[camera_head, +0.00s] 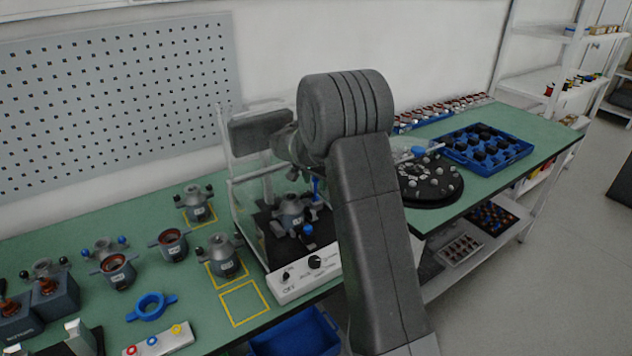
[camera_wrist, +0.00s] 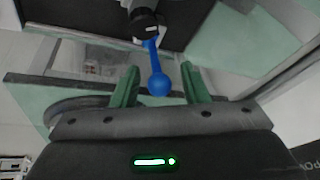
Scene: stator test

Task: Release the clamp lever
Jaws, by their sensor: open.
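The blue clamp lever (camera_wrist: 154,62) with its round ball end shows in the wrist view, rising from a dark pivot (camera_wrist: 146,25). My gripper (camera_wrist: 160,72) is open, with its two green fingers on either side of the lever and a gap visible on both sides. In the head view a blue lever (camera_head: 316,187) shows inside the test station (camera_head: 298,282), beside a grey stator housing (camera_head: 289,212). A second blue knob (camera_head: 308,229) is lower down. My fingers are hidden in the head view behind my arm.
The station has clear panels and a pale frame close around my gripper. Several stator housings (camera_head: 172,245) stand to the left on the green table (camera_head: 200,325). A round black turntable (camera_head: 432,190) and a blue tray (camera_head: 521,153) are to the right.

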